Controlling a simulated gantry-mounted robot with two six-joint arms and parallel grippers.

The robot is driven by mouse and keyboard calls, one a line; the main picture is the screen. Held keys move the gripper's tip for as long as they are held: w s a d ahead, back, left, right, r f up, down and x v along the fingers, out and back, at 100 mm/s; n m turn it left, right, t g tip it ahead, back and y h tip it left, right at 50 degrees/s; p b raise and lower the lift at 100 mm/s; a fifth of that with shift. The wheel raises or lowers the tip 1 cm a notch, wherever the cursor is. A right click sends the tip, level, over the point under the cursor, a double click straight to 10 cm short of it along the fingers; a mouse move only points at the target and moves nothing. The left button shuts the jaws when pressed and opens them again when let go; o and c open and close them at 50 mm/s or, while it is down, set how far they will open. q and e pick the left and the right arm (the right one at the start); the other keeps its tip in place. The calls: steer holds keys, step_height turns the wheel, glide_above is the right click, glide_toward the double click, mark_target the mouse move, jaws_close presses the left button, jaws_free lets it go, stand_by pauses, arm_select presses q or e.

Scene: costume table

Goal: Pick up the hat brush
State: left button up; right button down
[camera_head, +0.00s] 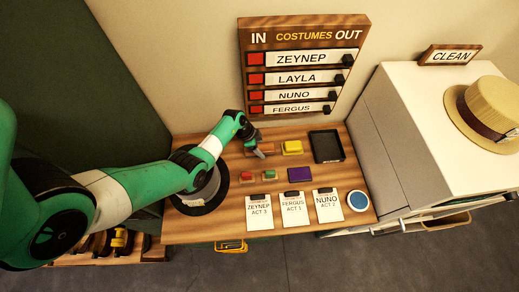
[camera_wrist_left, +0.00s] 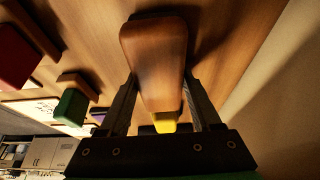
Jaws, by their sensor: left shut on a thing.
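The hat brush, a brown wooden block with rounded edges, shows between my gripper's fingers in the left wrist view (camera_wrist_left: 155,60). In the head view only a small brown part of the brush (camera_head: 267,147) shows beside the fingers, near the back of the wooden table (camera_head: 230,235). My left gripper (camera_head: 260,153) is shut on the brush, with one finger on each side of it. The bristles are hidden, and I cannot tell whether the brush touches the table. My right gripper is not in view.
A yellow block (camera_head: 292,147) and a black tray (camera_head: 326,147) lie right of the brush. Red (camera_head: 247,174), green (camera_head: 269,176) and purple (camera_head: 300,174) pieces lie in front. A name board (camera_head: 302,65) stands behind.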

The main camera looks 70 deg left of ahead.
mark_target(260, 147)
arm_select(q)
steer(key=c, duration=0.4)
steer(key=shift+r, duration=0.1)
step_height(260, 147, up, 10)
steer(key=p, duration=0.4)
steer(key=shift+r+p, duration=0.15)
steer(key=shift+p, duration=0.15)
